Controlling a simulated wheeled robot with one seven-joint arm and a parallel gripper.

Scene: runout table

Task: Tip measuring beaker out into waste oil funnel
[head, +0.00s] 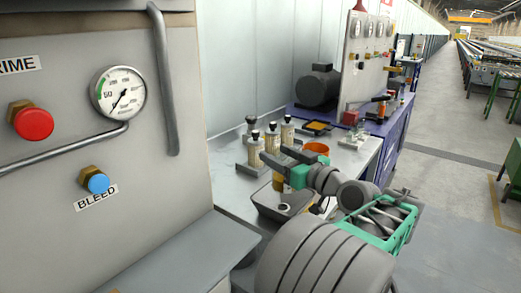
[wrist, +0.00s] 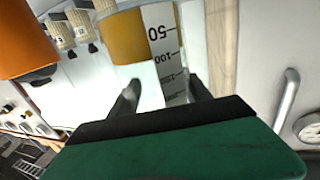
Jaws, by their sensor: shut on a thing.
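The measuring beaker (wrist: 137,38) is clear with a white scale strip and holds amber liquid. It shows inverted in the wrist view, where the scene is upside down. The beaker looks upright, its liquid at the bottom. My gripper (wrist: 160,92) is shut on it, one dark finger on each side. In the head view my gripper (head: 284,165) is above the bench, and a little of the amber beaker (head: 279,181) shows below it. An orange vessel, apparently the waste oil funnel (head: 317,148), stands behind my gripper; it also shows at the left in the wrist view (wrist: 25,38), apart from the beaker.
Several dark-capped bottles (head: 272,138) stand behind my gripper on the grey bench (head: 228,178). A dark grey tray (head: 268,208) lies at the front. A panel with a gauge (head: 119,92) rises at the left. A blue bench (head: 385,128) with a motor (head: 318,87) stands beyond.

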